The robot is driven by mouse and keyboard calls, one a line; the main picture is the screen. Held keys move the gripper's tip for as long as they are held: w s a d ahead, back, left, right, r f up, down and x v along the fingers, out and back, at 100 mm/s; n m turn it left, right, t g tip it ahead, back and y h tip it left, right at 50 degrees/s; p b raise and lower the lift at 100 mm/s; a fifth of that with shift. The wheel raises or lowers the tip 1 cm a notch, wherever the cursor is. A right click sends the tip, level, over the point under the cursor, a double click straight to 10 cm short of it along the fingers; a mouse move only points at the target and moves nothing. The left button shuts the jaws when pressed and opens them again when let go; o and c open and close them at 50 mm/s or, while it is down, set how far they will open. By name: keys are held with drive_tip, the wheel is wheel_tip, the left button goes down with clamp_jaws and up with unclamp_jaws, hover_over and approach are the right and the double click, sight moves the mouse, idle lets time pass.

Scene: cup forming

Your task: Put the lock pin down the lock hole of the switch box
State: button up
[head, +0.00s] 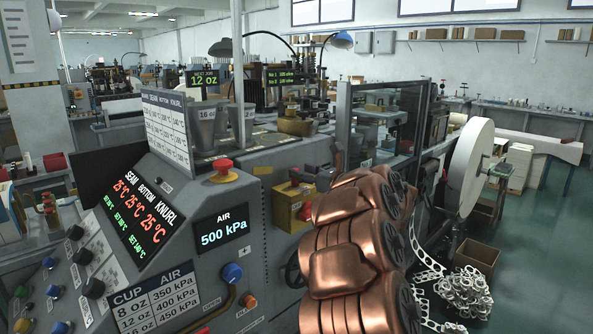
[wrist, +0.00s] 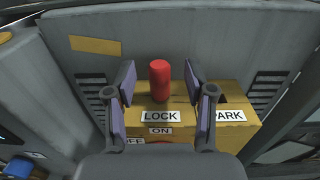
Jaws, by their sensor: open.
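The switch box (wrist: 188,95) is yellow, with LOCK and PARK labels on its front and ON and OFF marks lower down. The red lock pin (wrist: 159,82) stands upright on the box top behind the LOCK label. How deep it sits in the lock hole cannot be told. My gripper (wrist: 159,74) is open, with one finger on each side of the pin and a gap to both. A dark opening shows above PARK. In the head view the box (head: 287,206) is partly hidden by my copper-coloured arm, and my gripper is hidden.
A grey machine wall (wrist: 215,35) with vent slots stands close behind the box. A control panel (head: 140,215) with a red push button (head: 223,168) and an AIR display (head: 222,229) is left of the box. A white reel (head: 470,165) stands at the right.

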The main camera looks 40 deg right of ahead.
drive_tip(key=s, duration=0.9)
drive_tip(key=shift+w+r, duration=0.1)
drive_tip(key=shift+w, duration=0.05)
idle(0.4)
